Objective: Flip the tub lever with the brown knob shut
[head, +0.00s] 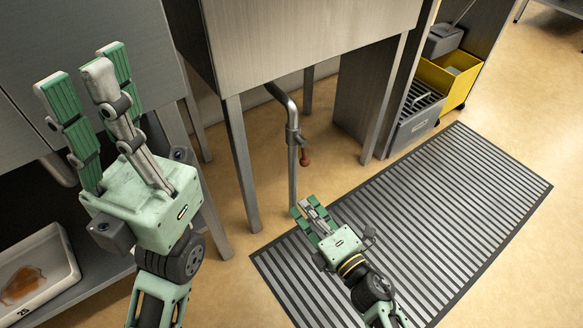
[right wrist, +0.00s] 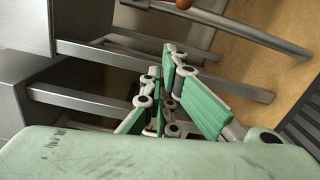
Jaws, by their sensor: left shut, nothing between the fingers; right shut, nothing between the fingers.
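The tub lever's brown knob (head: 304,158) hangs on a short stem beside a grey valve on the drain pipe (head: 292,170), under the steel tub (head: 300,40). In the right wrist view the knob (right wrist: 183,4) is cut by the top edge, with the pipe (right wrist: 255,28) running to the right. My right gripper (head: 308,207) is shut and empty, below the knob in the picture and close to the pipe's lower end; I cannot tell whether it touches the pipe. My left gripper (head: 85,80) is raised at the left, shut and empty, away from the lever.
Steel tub legs (head: 240,165) stand left of the pipe. A dark slatted mat (head: 440,200) covers the floor at right. A white tray (head: 60,285) with a brown stain sits at lower left.

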